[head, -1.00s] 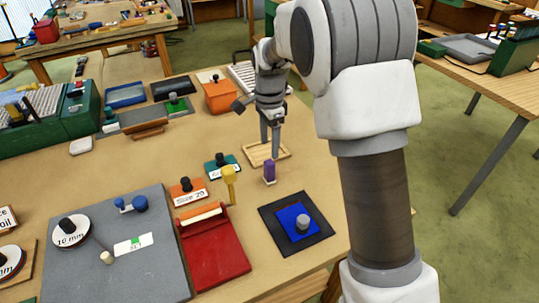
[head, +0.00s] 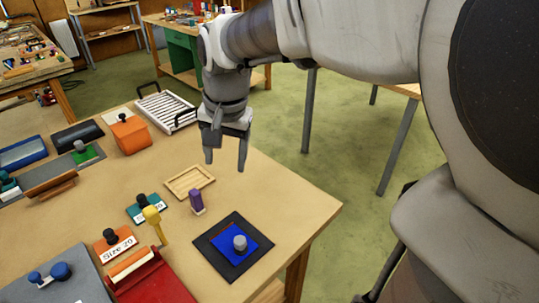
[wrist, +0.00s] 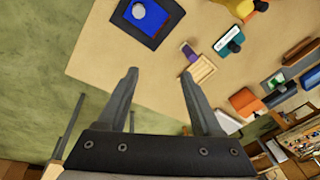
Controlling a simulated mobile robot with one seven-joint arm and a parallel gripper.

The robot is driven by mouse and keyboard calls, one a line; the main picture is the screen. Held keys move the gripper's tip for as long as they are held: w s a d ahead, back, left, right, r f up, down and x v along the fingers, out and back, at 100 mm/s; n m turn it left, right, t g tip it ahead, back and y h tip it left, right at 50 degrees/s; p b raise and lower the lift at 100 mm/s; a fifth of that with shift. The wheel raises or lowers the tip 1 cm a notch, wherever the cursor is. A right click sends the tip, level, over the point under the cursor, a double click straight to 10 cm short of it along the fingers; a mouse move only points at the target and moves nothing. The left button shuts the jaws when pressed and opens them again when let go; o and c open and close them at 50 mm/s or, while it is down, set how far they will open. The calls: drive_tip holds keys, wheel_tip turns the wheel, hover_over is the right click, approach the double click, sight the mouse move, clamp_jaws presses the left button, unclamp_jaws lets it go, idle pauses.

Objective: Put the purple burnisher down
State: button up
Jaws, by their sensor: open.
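The purple burnisher (head: 196,199) stands upright on the wooden table, just in front of a shallow wooden tray (head: 170,183) and apart from my gripper. It also shows in the wrist view (wrist: 187,48), beside the tray (wrist: 208,70). My gripper (head: 226,166) is open and empty, raised above the table's back right edge, up and to the right of the burnisher. In the wrist view my two fingers (wrist: 158,75) are spread wide with nothing between them.
A black mat (head: 212,262) with a blue square and grey knob lies in front of the burnisher. A yellow-topped tool (head: 152,217) stands to its left. An orange box (head: 131,134) and white rack (head: 167,112) stand at the back. Open floor (head: 330,165) lies to the right.

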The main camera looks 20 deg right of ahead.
drive_tip(key=s+d+n+t, duration=0.1)
drive_tip(key=s+n, duration=0.2)
drive_tip(key=s, duration=0.4)
drive_tip(key=s+d+r+n+t, duration=0.1)
drive_tip(key=s+d+n+t, duration=0.1)
drive_tip(key=s, duration=0.5)
drive_tip(key=shift+s+d+n+h, duration=0.25)
drive_tip(key=shift+n+h, duration=0.05)
drive_tip(key=shift+n, duration=0.5)
